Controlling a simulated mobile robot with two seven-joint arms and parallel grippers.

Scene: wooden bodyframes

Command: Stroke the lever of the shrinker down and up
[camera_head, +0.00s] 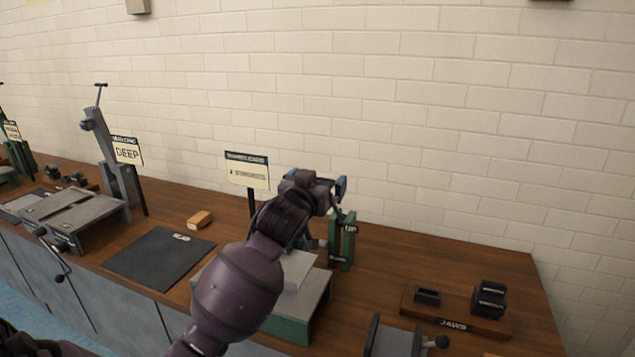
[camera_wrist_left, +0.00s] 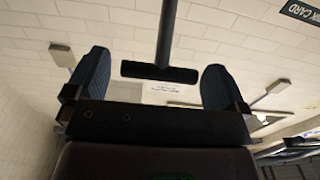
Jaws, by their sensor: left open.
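The shrinker is a green and grey machine (camera_head: 290,328) in the middle of the bench, partly hidden behind my left arm. Its green upright (camera_head: 348,246) carries an "UP" label. My left gripper (camera_head: 322,186) is above the machine, near the top of the upright. In the left wrist view, a dark T-shaped lever handle (camera_wrist_left: 160,72) lies between the two open fingers of my left gripper (camera_wrist_left: 156,80), with a gap on each side. In the head view the lever is hidden by the gripper. My right gripper is not in view.
A sign (camera_head: 247,172) stands behind the machine. To the left are a black mat (camera_head: 160,259), a small wooden block (camera_head: 199,220) and a grey machine with a tall lever (camera_head: 107,160). A jaws tray (camera_head: 455,325) is to the right. A brick wall runs behind the bench.

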